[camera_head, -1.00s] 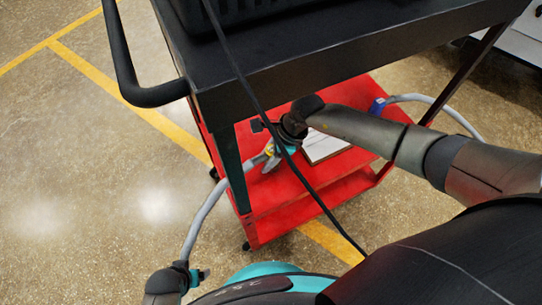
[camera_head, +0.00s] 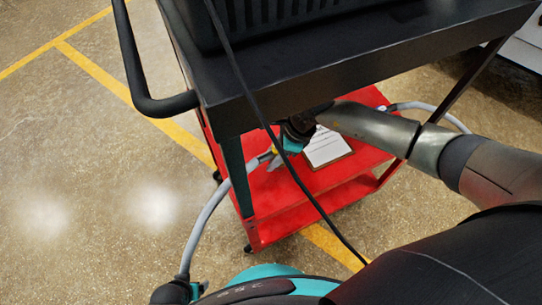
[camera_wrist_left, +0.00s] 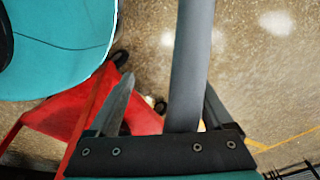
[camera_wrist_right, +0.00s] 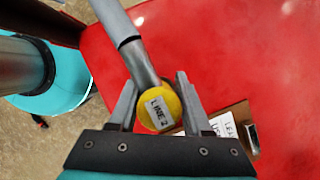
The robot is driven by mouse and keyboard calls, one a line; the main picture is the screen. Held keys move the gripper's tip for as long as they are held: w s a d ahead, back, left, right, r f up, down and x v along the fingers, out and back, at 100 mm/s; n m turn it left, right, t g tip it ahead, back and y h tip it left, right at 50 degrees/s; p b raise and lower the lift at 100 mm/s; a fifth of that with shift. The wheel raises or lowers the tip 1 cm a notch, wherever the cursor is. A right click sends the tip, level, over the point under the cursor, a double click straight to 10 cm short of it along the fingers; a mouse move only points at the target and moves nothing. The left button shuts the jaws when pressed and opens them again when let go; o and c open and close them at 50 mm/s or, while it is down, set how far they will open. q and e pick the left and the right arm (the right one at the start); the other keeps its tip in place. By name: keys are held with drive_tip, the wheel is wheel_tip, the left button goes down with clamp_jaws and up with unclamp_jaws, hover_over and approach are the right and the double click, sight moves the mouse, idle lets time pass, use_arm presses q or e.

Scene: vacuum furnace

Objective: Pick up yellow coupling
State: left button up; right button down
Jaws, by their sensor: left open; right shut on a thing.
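The yellow coupling (camera_wrist_right: 158,110), labelled "LINE 2", sits between the fingers of my right gripper (camera_wrist_right: 158,106) in the right wrist view, at the end of a grey hose (camera_wrist_right: 115,18). My right gripper is shut on it. In the head view, my right gripper (camera_head: 276,160) is at the red cart shelf's left side, and only a sliver of yellow shows there. My left gripper (camera_wrist_left: 165,108) is open in the left wrist view. A grey hose (camera_wrist_left: 192,60) runs between its fingers. In the head view it is mostly cut off at the bottom edge.
The red cart shelf (camera_head: 290,195) lies under a black upper tray (camera_head: 370,50) with a handle at left. A clipboard (camera_head: 328,148) lies on the shelf beside my right gripper. A black cable (camera_head: 265,115) hangs across the front. The floor at left is clear.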

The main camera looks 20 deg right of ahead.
use_arm(q)
drive_tip(key=shift+s+a+f+p, duration=0.4)
drive_tip(key=shift+s+a+f, duration=0.25)
drive_tip(key=shift+s, duration=0.2)
use_arm(e)
drive_tip(key=s+d, duration=0.1)
drive_tip(key=d, duration=0.4)
drive_tip(key=s+d, duration=0.2)
drive_tip(key=d, duration=0.4)
drive_tip(key=s+d, duration=0.1)
drive_tip(key=d, duration=0.4)
drive_tip(key=shift+s+d+f, duration=0.1)
drive_tip(key=shift+s+d, duration=0.3)
